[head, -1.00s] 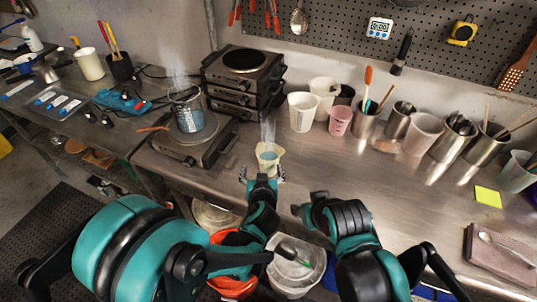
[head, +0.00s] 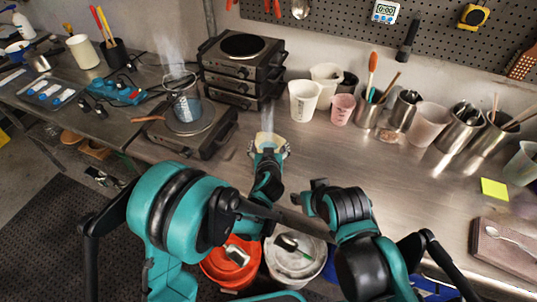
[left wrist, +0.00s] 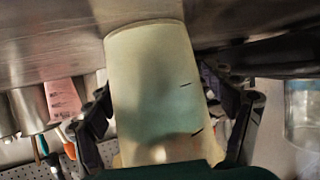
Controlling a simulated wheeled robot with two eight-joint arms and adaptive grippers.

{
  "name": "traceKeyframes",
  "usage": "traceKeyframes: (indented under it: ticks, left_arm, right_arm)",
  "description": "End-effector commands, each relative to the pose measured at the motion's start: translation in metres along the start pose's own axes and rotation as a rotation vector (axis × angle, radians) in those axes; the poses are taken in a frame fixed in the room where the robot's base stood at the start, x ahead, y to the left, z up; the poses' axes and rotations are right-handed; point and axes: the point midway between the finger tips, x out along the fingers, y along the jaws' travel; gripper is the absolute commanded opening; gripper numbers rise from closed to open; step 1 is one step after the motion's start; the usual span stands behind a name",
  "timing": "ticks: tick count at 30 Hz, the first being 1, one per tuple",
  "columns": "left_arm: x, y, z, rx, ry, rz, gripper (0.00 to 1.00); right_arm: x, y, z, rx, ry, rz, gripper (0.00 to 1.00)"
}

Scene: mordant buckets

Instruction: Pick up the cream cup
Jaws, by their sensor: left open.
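The cream cup (head: 268,138) stands on the steel bench with vapour rising above it. My left gripper (head: 268,152) is at its near side, with its fingers reaching around the two sides. In the left wrist view the cup (left wrist: 152,75) fills the middle, with dark marks on its wall. The open fingers of the left gripper (left wrist: 165,112) lie on either side of it, and I cannot tell whether they touch it. My right gripper (head: 312,195) is over the bench's front edge, right of the cup, with nothing visible in it; its opening is unclear.
A hotplate with a steaming glass beaker (head: 185,103) is at left, near stacked hotplates (head: 243,68). White cups (head: 304,102), a pink cup (head: 342,108) and metal tool cups (head: 404,110) line the back. An orange bucket (head: 232,262) and a white bucket (head: 295,258) sit below the front edge.

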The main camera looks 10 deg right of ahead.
Motion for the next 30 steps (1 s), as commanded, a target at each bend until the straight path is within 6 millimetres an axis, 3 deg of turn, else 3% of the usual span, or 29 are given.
traceKeyframes:
  ticks: [3,9,11,30]
  left_arm:
    - [-0.0009,0.0000,-0.0006,0.000,0.000,0.000,0.83]
    - [-0.0011,0.0000,-0.0005,0.000,0.000,0.000,0.31]
    - [-0.0011,0.0000,-0.0005,0.000,0.000,0.000,0.19]
    - [-0.0014,-0.0004,-0.0016,0.000,0.000,0.000,0.14]
  right_arm:
    - [-0.0007,0.0000,-0.0006,0.000,0.000,0.000,0.40]
    - [-0.0007,0.0000,-0.0006,0.000,0.000,0.000,0.40]
    - [-0.0007,0.0000,-0.0006,0.000,0.000,0.000,0.40]
    - [-0.0013,0.0000,-0.0010,0.000,0.000,0.000,0.40]
